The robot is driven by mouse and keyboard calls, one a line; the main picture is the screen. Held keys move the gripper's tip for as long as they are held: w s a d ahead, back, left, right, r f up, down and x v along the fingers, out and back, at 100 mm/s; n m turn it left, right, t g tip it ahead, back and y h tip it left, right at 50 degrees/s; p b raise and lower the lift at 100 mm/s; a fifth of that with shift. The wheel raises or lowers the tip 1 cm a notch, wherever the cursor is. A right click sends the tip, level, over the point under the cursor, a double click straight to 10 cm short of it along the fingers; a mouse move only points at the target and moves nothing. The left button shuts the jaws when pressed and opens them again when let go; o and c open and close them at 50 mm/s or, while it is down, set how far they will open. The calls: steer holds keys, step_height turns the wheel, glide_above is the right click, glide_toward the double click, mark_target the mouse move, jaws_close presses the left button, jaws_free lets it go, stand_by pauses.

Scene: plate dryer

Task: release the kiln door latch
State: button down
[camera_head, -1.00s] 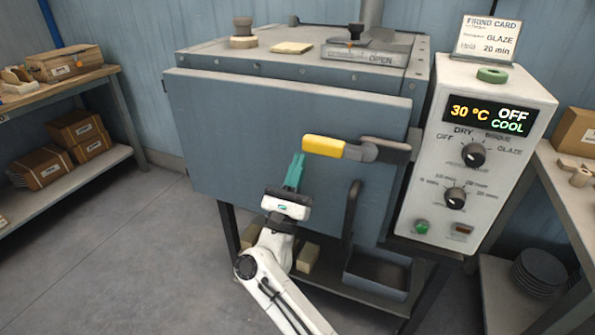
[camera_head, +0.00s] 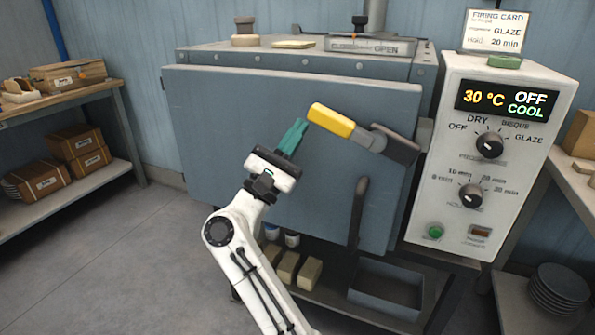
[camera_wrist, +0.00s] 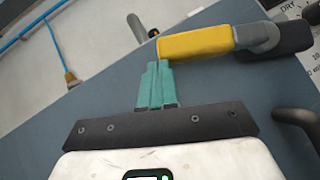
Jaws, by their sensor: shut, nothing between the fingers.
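The kiln door (camera_head: 240,130) is a flat blue-grey panel on the front of the kiln and looks shut. The latch handle (camera_head: 331,120) has a yellow grip on a grey pivot at the door's right side. Its yellow end points up and left, so the handle is tilted. My gripper (camera_head: 297,124) is shut and empty, with teal fingers just left of and below the yellow end. In the wrist view the fingertips (camera_wrist: 159,64) are close to the left end of the yellow grip (camera_wrist: 196,43). I cannot tell whether they touch it.
A dark vertical door handle (camera_head: 357,212) stands out below the latch. The control box (camera_head: 490,160) at the right reads 30 °C, OFF, COOL. A shelf (camera_head: 70,110) with boxes is at the left. The floor at the left (camera_head: 110,260) is clear.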

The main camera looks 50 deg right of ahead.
steer(key=s+d+r+m+g+y+b, duration=0.1)
steer(key=s+r+m+g+y+b, duration=0.2)
steer(key=m, duration=0.9)
steer(key=shift+s+d+r+g+y+b, duration=0.2)
steer(key=shift+s+r+g+y+b, duration=0.2)
steer(key=shift+r+g+y+b, duration=1.85)
steer(key=shift+r+g+h+b, duration=0.35)
steer(key=shift+r+h+b, duration=0.5)
steer(key=shift+b, duration=0.4)
